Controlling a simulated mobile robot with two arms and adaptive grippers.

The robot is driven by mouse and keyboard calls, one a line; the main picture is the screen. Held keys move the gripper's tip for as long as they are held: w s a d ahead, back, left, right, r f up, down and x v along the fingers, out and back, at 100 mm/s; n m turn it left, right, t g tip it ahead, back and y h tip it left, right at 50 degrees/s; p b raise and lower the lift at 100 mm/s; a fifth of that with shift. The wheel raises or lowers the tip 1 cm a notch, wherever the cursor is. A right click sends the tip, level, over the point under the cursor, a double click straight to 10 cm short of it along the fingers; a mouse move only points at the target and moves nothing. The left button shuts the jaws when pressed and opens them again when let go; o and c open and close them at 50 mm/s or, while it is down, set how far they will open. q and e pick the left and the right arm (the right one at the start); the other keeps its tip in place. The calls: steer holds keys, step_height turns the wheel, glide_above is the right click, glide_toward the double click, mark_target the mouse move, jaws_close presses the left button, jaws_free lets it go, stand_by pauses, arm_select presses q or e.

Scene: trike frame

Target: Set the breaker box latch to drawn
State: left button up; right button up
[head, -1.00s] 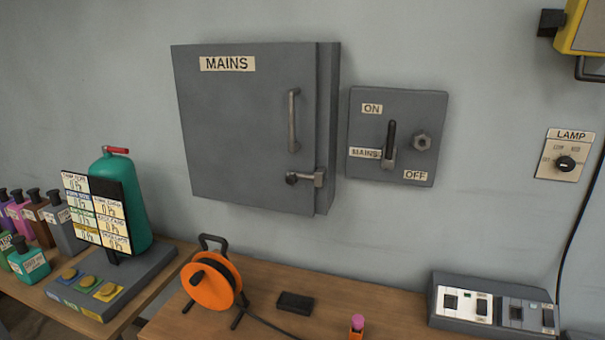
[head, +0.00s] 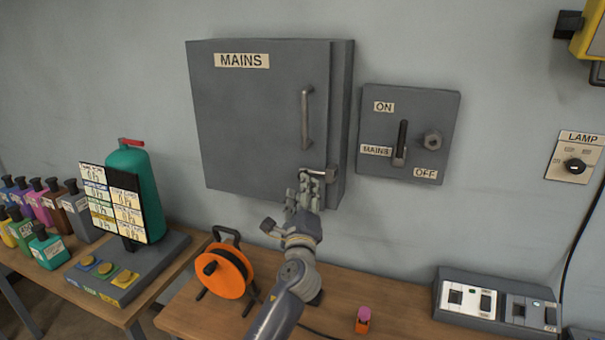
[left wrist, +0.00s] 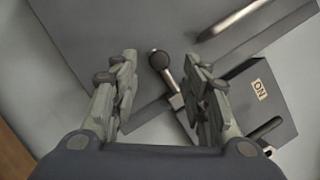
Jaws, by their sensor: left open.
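The breaker box (head: 250,120) is a grey wall cabinet labelled MAINS with a vertical handle (head: 307,118). Its latch (head: 325,174) is a small metal bolt at the lower right of the door, partly hidden by my left gripper (head: 305,180). In the left wrist view the latch's round knob (left wrist: 159,60) and bar lie between the two open fingers of my left gripper (left wrist: 160,85), beyond their tips or level with them; I cannot tell which. No contact with the knob shows. My right gripper is not in view.
A mains switch panel (head: 430,105) with a lever (head: 400,142) is mounted right of the box. Below, the table holds an orange cable reel (head: 222,275), a small orange-and-pink item (head: 363,318) and a socket unit (head: 480,300). A teal cylinder (head: 130,165) stands at left.

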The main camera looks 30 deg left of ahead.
arm_select(q)
steer(key=p+x, duration=0.1)
steer(key=x, duration=0.5)
steer(key=shift+w+a, duration=0.2)
steer(key=shift+w, duration=0.1)
